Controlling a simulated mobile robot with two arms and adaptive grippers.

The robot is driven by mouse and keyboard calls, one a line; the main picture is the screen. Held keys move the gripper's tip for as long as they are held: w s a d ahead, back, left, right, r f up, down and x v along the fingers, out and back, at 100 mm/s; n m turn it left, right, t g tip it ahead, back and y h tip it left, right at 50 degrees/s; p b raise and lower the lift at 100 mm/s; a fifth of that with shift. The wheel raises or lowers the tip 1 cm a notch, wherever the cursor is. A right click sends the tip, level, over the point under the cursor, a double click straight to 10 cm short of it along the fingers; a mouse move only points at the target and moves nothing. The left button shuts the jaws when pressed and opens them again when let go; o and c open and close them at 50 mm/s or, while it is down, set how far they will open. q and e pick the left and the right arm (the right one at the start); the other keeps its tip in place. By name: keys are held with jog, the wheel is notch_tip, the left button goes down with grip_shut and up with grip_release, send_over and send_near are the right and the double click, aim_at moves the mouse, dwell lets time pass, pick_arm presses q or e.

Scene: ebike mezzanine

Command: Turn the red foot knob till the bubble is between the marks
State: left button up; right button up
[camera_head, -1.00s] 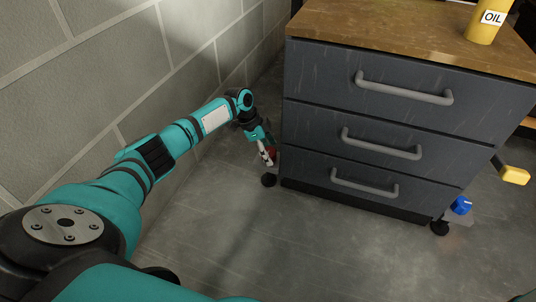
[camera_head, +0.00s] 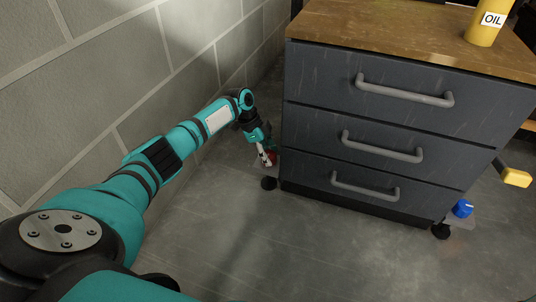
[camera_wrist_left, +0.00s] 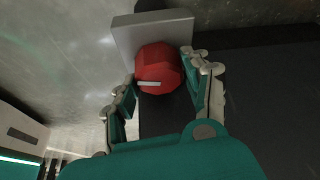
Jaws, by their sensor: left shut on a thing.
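The red foot knob (camera_wrist_left: 158,70) is a faceted red piece with a white pointer line, in front of a grey plate (camera_wrist_left: 125,35) in the left wrist view. My left gripper (camera_wrist_left: 159,65) has one finger on each side of the knob and is shut on it. In the head view the red knob (camera_head: 272,159) shows only in part beside my left gripper (camera_head: 266,157), at the cabinet's lower left corner. No bubble or marks are visible in these frames. My right gripper is out of view.
The dark drawer cabinet (camera_head: 365,120) has grey handles and a wooden top with a yellow oil can (camera_head: 485,25). A blue knob (camera_head: 462,208) is at its lower right corner. A block wall (camera_head: 110,60) stands at left. The floor in front is clear.

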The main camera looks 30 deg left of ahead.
pick_arm(q)
jog(key=m+b, duration=0.1)
jog(key=m+g+b, duration=0.1)
jog(key=m, duration=0.1)
jog(key=shift+w+f+h, duration=0.1)
jog(key=shift+f+h, duration=0.1)
jog(key=shift+h, duration=0.1)
jog(key=shift+r+m, duration=0.15)
jog(key=shift+m, duration=0.25)
jog(key=o, duration=1.2)
jog(key=shift+c, duration=0.2)
jog(key=shift+a+r, duration=0.1)
jog(key=v, duration=1.1)
jog(key=shift+r, duration=0.4)
jog(key=shift+a, duration=0.1)
